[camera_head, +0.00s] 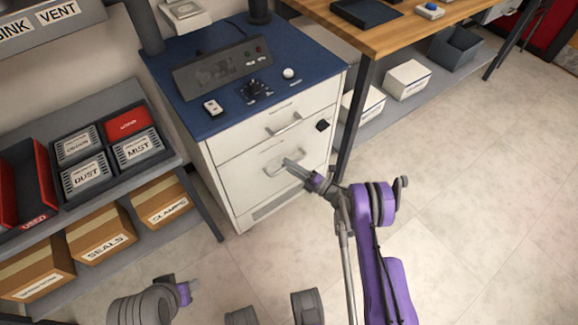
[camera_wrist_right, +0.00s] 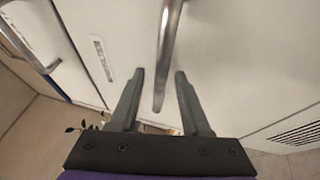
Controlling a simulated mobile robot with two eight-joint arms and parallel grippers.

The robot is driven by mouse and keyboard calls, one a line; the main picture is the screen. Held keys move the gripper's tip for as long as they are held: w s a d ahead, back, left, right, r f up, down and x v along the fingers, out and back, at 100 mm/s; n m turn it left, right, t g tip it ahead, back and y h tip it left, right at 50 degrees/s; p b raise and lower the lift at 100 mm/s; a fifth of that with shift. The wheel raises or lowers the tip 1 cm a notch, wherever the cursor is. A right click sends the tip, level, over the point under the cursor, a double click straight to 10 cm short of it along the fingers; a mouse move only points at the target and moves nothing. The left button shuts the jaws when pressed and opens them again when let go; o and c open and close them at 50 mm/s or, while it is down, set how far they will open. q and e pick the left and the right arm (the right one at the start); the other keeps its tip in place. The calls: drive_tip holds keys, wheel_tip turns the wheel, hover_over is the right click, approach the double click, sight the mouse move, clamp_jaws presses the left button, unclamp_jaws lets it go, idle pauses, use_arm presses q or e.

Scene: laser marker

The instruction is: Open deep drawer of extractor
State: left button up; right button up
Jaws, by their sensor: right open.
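The extractor (camera_head: 232,140) is a white cabinet with a blue top and two drawer fronts, both looking closed. The deep drawer (camera_head: 240,185) is the lower, taller front, with a metal bar handle (camera_head: 272,170). My right gripper (camera_head: 291,164) is at this handle, partly covering its right part. In the right wrist view, the handle (camera_wrist_right: 167,50) runs between the open fingers (camera_wrist_right: 160,75), with a gap visible on each side. Whether a finger touches it I cannot tell. My left gripper (camera_head: 190,287) is low at the left, away from the cabinet; its fingers are too small to judge.
A shelf with bins and boxes (camera_head: 103,231) stands left. A wooden table (camera_head: 365,38) with a leg (camera_head: 355,120) stands right. The floor in front (camera_head: 270,262) is partly clear.

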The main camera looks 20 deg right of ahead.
drive_tip(key=shift+w+a, duration=0.1)
drive_tip(key=shift+a, duration=0.05)
drive_tip(key=shift+c, duration=0.3)
clamp_jaws()
idle(1.1)
